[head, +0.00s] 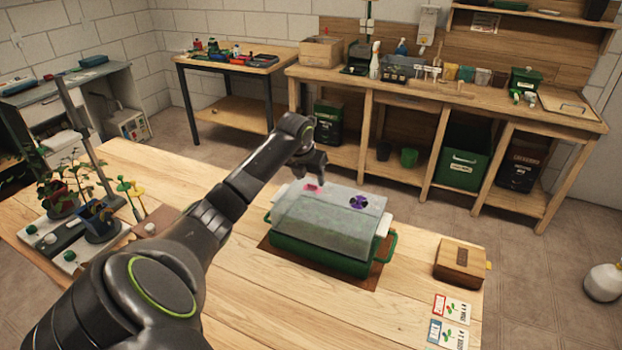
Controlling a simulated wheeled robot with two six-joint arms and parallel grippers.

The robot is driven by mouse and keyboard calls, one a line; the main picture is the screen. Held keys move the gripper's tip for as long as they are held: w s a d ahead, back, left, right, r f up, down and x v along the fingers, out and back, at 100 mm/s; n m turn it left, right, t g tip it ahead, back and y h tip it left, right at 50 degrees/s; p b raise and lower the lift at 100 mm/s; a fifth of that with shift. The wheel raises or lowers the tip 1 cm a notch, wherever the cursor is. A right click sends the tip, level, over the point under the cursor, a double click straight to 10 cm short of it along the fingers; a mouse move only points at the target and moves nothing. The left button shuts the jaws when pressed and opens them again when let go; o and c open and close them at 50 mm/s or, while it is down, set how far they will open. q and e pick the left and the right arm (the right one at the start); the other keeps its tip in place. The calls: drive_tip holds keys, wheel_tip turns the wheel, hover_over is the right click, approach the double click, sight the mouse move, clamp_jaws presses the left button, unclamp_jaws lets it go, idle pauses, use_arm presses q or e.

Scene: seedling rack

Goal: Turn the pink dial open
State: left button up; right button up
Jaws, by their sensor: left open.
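The pink dial (311,187) is a small piece on top of the clear, misty lid (325,222), toward its back left. A purple dial (359,202) sits on the same lid to its right. The lid covers a green tray (318,255) on the wooden table. My left gripper (313,169) is open and points down just above and behind the pink dial in the picture. I cannot tell whether its fingers touch the dial. My right gripper is not in view.
A wooden box (459,262) and seed cards (450,308) lie right of the tray. Potted seedlings (62,200) and yellow and green pegs (130,188) stand at the left. My left arm crosses the table's middle. A workbench (450,95) stands behind.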

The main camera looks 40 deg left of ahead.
sight(312, 187)
use_arm(q)
drive_tip(key=shift+x, duration=1.45)
drive_tip(key=c, duration=1)
